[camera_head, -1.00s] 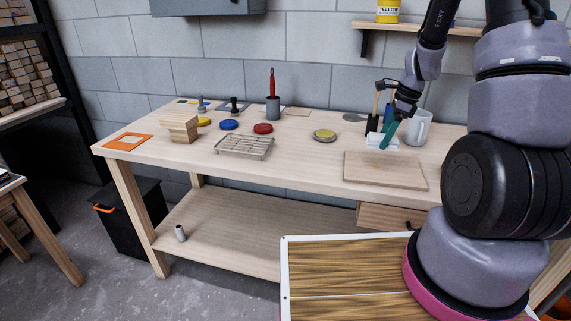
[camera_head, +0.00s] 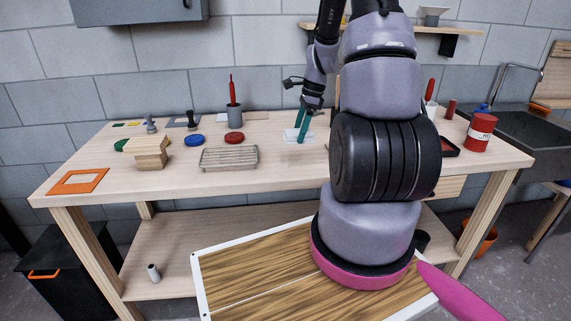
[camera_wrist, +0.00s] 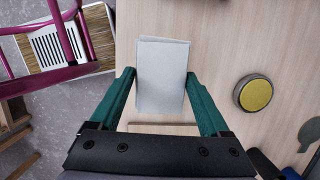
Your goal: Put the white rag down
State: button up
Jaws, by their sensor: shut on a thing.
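The white rag (camera_wrist: 162,75) is a flat, folded, pale rectangle. In the wrist view it lies between the two teal fingers of my gripper (camera_wrist: 160,88), which is shut on it. In the head view my gripper (camera_head: 302,128) points down over the back middle of the workbench (camera_head: 110,150), with the white rag (camera_head: 290,134) at its fingertips. The rag is level and at or just above the bench top; I cannot tell whether it touches.
A yellow-lidded tin (camera_wrist: 254,95) stands close to the rag's right in the wrist view. My arm hides the bench's right middle.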

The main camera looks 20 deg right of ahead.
aim_at(296, 165)
notch_tip(296, 165, down, 9)
jog(key=shift+f, duration=0.1)
dwell(0.3)
jog(key=shift+f, duration=0.1)
jog(key=o, duration=1)
